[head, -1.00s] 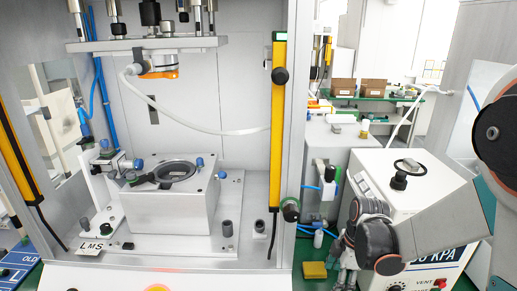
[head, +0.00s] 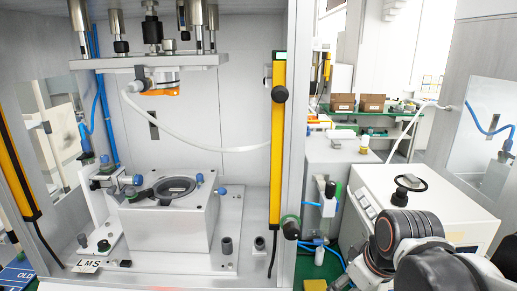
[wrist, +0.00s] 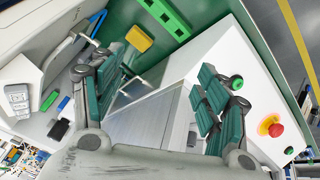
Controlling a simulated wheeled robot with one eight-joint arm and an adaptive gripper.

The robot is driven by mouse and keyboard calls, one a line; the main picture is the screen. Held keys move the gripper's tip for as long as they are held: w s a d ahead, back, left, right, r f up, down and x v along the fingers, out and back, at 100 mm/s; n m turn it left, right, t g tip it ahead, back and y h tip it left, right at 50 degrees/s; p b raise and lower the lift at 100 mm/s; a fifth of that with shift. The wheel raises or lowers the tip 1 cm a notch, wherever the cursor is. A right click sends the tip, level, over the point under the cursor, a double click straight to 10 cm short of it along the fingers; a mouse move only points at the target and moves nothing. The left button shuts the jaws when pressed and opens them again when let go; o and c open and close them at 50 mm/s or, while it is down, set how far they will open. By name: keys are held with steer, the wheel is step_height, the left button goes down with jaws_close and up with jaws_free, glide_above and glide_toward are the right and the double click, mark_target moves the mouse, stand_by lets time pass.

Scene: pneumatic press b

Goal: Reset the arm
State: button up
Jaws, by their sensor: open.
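My gripper shows in the wrist view (wrist: 160,88) with its two teal-padded fingers spread apart and nothing between them. Beyond the fingers is the white control box, with a red button (wrist: 272,128) at the right. In the head view my arm's dark, ribbed joints are at the lower right, in front of the white control box (head: 455,235). The fingers are not clear in that view. The press fixture block (head: 165,228) stands to the left, under the raised upper plate (head: 205,60). My arm is outside the press frame.
A yellow light-curtain bar (head: 277,160) runs down the press's right post. A yellow block (wrist: 140,38) and a green slotted part (wrist: 166,17) lie near the gripper in the wrist view. Brown boxes (head: 342,102) stand on a bench behind. Open space shows above the control box.

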steer(key=s+r+m+t, duration=0.2)
steer(key=s+r+m, duration=0.1)
steer(key=s+m, duration=0.3)
steer(key=shift+s+a+r, duration=0.15)
steer(key=shift+a+r, duration=0.05)
steer(key=shift+a, duration=0.05)
stand_by(0.7)
